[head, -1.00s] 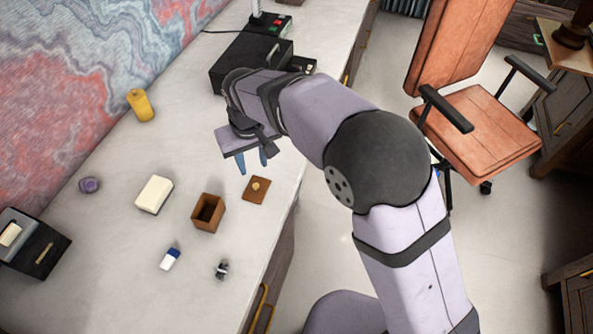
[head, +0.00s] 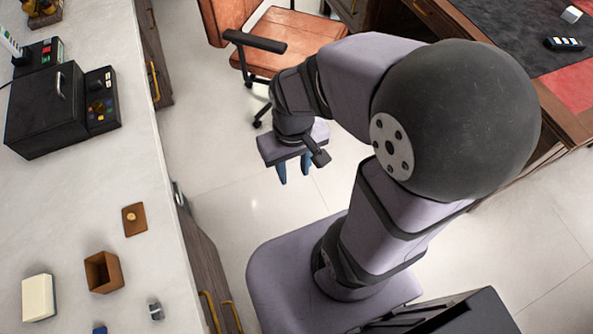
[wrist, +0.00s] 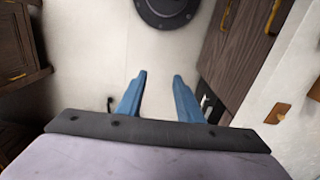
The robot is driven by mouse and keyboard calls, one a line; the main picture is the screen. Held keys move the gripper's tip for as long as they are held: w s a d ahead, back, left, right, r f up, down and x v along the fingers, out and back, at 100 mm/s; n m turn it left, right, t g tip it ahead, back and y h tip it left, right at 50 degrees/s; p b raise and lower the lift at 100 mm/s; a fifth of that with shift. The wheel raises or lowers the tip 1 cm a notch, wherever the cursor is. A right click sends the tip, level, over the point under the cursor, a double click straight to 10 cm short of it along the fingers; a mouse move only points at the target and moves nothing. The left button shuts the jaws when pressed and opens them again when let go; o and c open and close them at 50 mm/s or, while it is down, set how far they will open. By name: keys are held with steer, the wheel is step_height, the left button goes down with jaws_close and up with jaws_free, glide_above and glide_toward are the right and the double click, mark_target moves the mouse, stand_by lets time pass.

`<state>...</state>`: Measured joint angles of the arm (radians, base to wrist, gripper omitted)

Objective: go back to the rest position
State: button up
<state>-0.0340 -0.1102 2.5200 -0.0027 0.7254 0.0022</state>
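My gripper (head: 294,168) hangs over the bare floor to the right of the desk in the head view, with its blue fingers pointing down. In the wrist view my gripper (wrist: 158,97) has its two fingers clearly apart, with only floor between them. It is open and empty. My arm is folded above my base, clear of the desk top.
The pale desk (head: 60,200) at left holds an open brown box (head: 103,271), its lid (head: 134,219), a white block (head: 38,297) and a black case (head: 45,108). An orange chair (head: 285,45) stands behind my gripper. A dark desk (head: 520,40) stands upper right.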

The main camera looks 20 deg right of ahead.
steer(key=shift+s+d+f, duration=0.15)
steer(key=shift+s+d, duration=0.25)
steer(key=shift+s, duration=0.2)
step_height(320, 180, up, 2)
steer(key=shift+r+p, duration=0.1)
steer(key=shift+p, duration=1)
